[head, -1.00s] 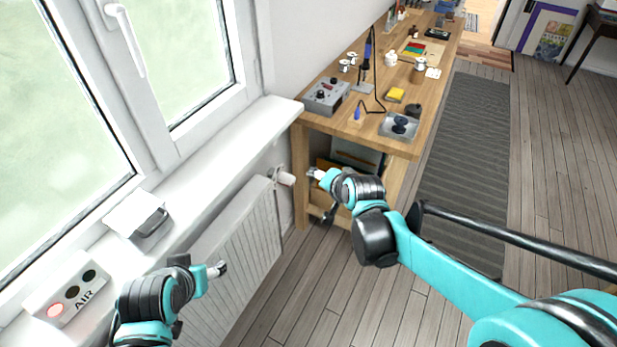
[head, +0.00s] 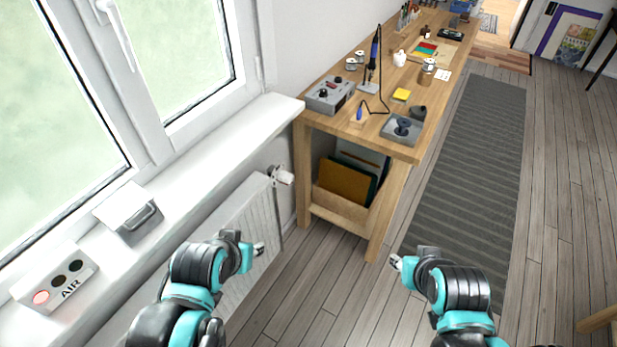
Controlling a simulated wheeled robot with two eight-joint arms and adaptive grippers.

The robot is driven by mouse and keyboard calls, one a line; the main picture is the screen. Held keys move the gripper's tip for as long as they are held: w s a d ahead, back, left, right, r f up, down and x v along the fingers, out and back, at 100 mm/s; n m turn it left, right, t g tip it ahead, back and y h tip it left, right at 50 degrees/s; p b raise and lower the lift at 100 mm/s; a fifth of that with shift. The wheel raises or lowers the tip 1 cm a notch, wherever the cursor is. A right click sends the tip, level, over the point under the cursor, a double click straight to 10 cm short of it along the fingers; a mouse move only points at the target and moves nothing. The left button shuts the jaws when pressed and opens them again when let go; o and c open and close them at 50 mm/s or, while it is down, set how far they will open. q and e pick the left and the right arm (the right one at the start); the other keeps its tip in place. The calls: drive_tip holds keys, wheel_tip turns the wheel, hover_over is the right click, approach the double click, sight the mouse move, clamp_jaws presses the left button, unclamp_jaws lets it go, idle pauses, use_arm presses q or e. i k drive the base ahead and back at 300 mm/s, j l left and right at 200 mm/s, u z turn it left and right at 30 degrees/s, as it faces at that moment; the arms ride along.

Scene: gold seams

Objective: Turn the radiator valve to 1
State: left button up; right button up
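The radiator valve (head: 286,178) is a small white knob with a reddish mark at the upper far end of the white radiator (head: 245,222), under the window sill. Its numbers are too small to read. My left gripper (head: 258,249) is over the radiator, below and a little left of the valve in the picture, apart from it. My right gripper (head: 396,262) is over the floor, right of and below the valve, well clear of it. Both grippers look empty, but their fingers are too small to tell open from shut.
A wooden workbench (head: 310,165) with tools stands just right of the valve, boards on its lower shelf. Open floor lies between my arms.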

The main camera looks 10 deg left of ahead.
sight(283, 176)
drive_tip(key=i+l+z, duration=0.2)
drive_tip(key=l+z, duration=0.3)
drive_tip(key=i+l+z, duration=0.25)
drive_tip(key=l+z, duration=0.2)
drive_tip(key=i+l+z, duration=0.3)
drive_tip(key=z, duration=0.2)
drive_tip(key=i+l+z, duration=0.2)
drive_tip(key=i+z, duration=0.25)
drive_tip(key=i+u, duration=0.55)
drive_tip(key=u, duration=0.15)
drive_tip(key=i+u, duration=0.15)
drive_tip(key=u, duration=0.3)
drive_tip(key=i+u, duration=0.15)
drive_tip(key=u, duration=0.3)
drive_tip(key=i+u, duration=0.15)
drive_tip(key=u, duration=0.35)
drive_tip(key=i+l+u, duration=0.15)
drive_tip(key=u, duration=0.3)
drive_tip(key=i+l+u, duration=0.1)
drive_tip(key=u, duration=0.35)
drive_tip(key=i+l+u, duration=0.15)
drive_tip(key=u, duration=0.3)
drive_tip(key=i+l+u, duration=0.2)
drive_tip(key=u, duration=0.25)
drive_tip(key=i+l+u, duration=0.15)
drive_tip(key=u, duration=0.3)
drive_tip(key=l+u, duration=0.45)
drive_tip(key=i+j, duration=0.05)
